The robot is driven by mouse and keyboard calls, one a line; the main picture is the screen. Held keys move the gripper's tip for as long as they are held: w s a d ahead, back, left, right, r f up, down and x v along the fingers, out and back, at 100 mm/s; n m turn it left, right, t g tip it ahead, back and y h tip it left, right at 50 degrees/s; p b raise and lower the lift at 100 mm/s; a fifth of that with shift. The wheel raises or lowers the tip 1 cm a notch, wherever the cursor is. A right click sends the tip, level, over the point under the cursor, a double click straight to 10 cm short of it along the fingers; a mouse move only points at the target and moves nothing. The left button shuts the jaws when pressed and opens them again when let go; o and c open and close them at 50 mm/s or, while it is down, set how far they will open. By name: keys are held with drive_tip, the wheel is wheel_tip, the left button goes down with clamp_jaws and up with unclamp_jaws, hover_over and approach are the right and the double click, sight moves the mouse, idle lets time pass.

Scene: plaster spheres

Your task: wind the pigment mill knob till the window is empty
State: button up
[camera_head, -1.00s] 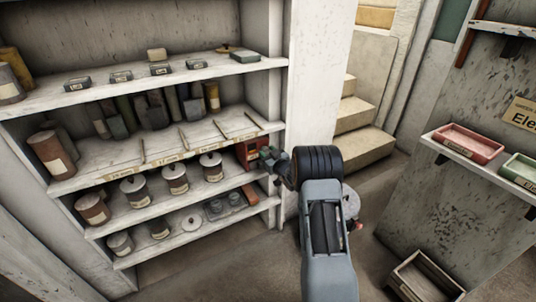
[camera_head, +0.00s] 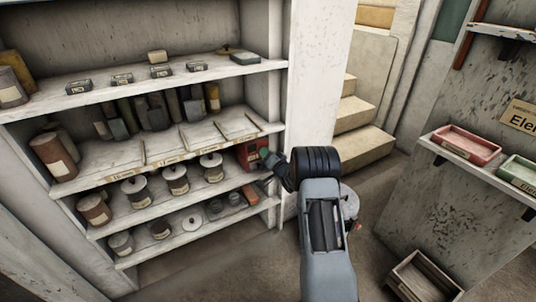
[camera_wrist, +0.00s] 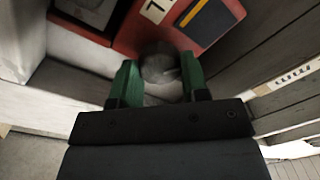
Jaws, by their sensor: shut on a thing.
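The pigment mill is a red box (camera_head: 250,155) at the right end of a shelf in the head view. Its red face (camera_wrist: 130,35) fills the top of the wrist view, tilted. A dark round knob (camera_wrist: 160,66) sticks out from it. A window (camera_wrist: 207,20) beside the knob is mostly dark, with a yellow-orange strip along one edge. My gripper (camera_head: 267,157) is at the mill's front. Its green fingers (camera_wrist: 160,82) are shut on the knob, one on each side.
A white upright (camera_head: 312,80) stands close to the right of the mill and my wrist. A pink tray (camera_head: 467,145) lies on a wall shelf at right.

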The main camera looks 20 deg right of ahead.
drive_tip(key=m+h+p, duration=0.1)
drive_tip(key=m+p, duration=0.1)
drive_tip(key=m, duration=1.2)
drive_tip(key=shift+p, duration=0.35)
drive_tip(key=shift+m, duration=0.4)
drive_tip(key=o, duration=0.9)
drive_tip(key=s, duration=0.4)
drive_tip(key=s+p, duration=0.1)
drive_tip(key=s, duration=0.4)
drive_tip(key=s+d+p, duration=0.1)
drive_tip(key=s, duration=0.3)
drive_tip(key=shift+s+d+f, duration=0.1)
drive_tip(key=shift+s+f, duration=0.2)
drive_tip(key=shift+s, duration=0.05)
